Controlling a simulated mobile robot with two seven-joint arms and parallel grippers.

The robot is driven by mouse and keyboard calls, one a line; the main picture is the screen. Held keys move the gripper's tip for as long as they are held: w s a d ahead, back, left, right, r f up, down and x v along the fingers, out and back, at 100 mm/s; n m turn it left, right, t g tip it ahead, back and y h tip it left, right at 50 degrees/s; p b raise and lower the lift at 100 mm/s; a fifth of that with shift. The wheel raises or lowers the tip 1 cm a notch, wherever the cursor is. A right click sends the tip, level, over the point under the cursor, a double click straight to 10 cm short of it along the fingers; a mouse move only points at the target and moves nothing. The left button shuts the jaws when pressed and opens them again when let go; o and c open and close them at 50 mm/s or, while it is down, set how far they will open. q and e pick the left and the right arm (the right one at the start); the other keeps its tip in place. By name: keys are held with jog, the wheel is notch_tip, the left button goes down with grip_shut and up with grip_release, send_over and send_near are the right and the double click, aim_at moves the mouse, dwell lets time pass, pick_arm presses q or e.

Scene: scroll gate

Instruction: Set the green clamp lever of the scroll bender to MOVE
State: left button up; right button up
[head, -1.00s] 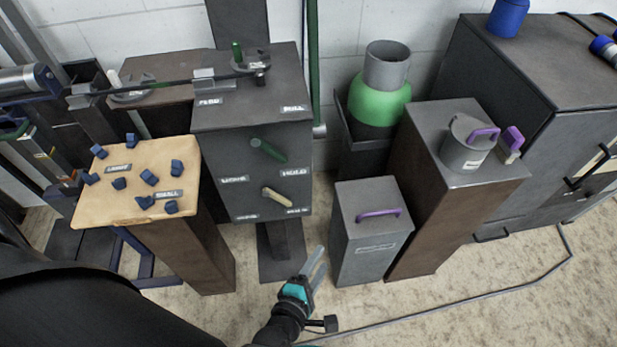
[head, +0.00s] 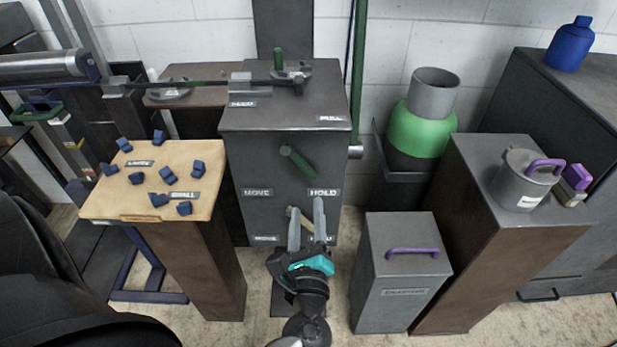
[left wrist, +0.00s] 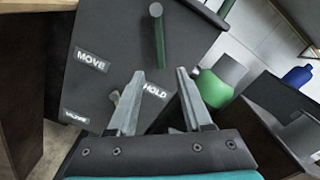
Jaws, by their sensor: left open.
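The scroll bender's dark grey cabinet (head: 240,215) stands at the centre of the head view. Its green clamp lever (head: 300,162) is on the front face, pivoted at upper left and slanting down to the right toward the HOLD label (head: 325,192). The MOVE label (head: 257,192) is to the left. The lever also shows in the left wrist view (left wrist: 158,42), beyond the fingers. My left gripper (head: 306,215) is open and empty, pointing at the cabinet below the green lever. A cream lever (head: 294,214) is partly hidden behind its fingers. My right gripper is not in view.
A tan-topped stand (head: 110,205) with several dark blue pieces is left of the cabinet. A grey box with a purple handle (head: 400,285) stands to the right, near my left gripper. A green cylinder (head: 418,130) is behind it. A green upright handle (head: 278,60) rises from the cabinet top.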

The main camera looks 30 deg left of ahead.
aim_at(307, 172)
pick_arm(q)
jog(key=x, duration=1)
jog(key=shift+w, duration=0.1)
jog(key=shift+c, duration=0.4)
grip_shut()
dwell(0.7)
